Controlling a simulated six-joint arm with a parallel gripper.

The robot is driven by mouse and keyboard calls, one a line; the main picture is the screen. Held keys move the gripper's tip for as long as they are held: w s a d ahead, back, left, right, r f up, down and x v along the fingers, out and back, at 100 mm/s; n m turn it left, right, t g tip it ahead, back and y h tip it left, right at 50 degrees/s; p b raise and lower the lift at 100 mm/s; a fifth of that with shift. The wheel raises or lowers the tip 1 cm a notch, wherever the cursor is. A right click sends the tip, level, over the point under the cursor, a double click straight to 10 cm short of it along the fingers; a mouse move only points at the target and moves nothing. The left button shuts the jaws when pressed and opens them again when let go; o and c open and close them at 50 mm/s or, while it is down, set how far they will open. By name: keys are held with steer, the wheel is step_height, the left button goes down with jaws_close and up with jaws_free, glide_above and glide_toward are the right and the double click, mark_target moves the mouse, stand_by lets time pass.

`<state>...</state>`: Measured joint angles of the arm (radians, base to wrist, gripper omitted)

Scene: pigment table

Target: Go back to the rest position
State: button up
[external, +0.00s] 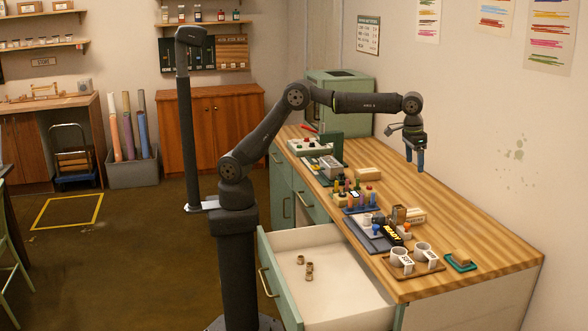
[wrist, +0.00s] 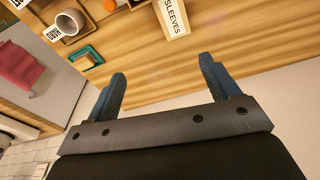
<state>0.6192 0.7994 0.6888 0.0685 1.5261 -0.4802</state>
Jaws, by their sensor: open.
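My gripper (external: 415,160) hangs over the back part of the wooden worktop (external: 480,247) in the external view, pointing down and well above the surface. In the wrist view my gripper (wrist: 165,85) shows two blue fingers spread apart, with nothing between them. My arm reaches from its dark column across the worktop, bent at the elbow. A white block labelled "SLEEVES" (wrist: 172,18) lies on the worktop beyond the fingers in the wrist view.
An open drawer (external: 335,290) holds several small brown pieces (external: 309,268). Two white cups (external: 422,250) stand on a brown tray near a green tray (external: 461,262).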

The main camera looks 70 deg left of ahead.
steer(key=s+d+m, duration=0.4)
steer(key=s, duration=0.6)
steer(key=s+d+m+h, duration=0.1)
steer(key=s+d+m, duration=0.4)
steer(key=s, duration=0.5)
steer(key=s+d+m+g, duration=0.1)
steer(key=s+d+m, duration=0.3)
steer(key=s, duration=0.7)
steer(key=shift+d, duration=0.3)
